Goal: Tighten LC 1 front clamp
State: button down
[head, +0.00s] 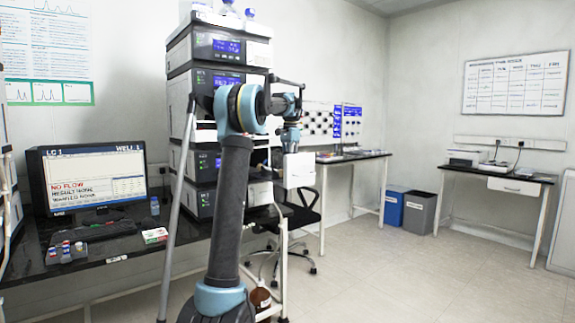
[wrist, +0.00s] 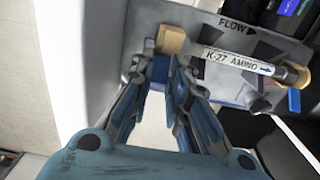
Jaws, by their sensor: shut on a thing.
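In the wrist view a labelled column (wrist: 238,63), "K-27 AMINO", lies along a grey panel marked FLOW. Its right end has a brass fitting (wrist: 297,76). In line with its left end is a tan block, which I take for the front clamp (wrist: 171,40). The fingers hide part of the grip, and how tight the clamp is cannot be told. In the head view my wrist is beside the instrument stack (head: 203,80), and the fingertips are hidden near a white panel (head: 299,170).
A monitor (head: 92,178) reads LC 1 and NO FLOW. Vials and a small box stand on the dark bench (head: 125,262). Blue (head: 394,207) and grey (head: 419,212) bins stand farther back. The floor at right is clear.

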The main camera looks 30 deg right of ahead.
jog(key=c, duration=1.5)
grip_release()
jog(key=shift+f, duration=0.1)
notch_tip(320, 180, up, 12)
jog(key=shift+w+d, duration=0.1)
jog(key=shift+w, duration=0.05)
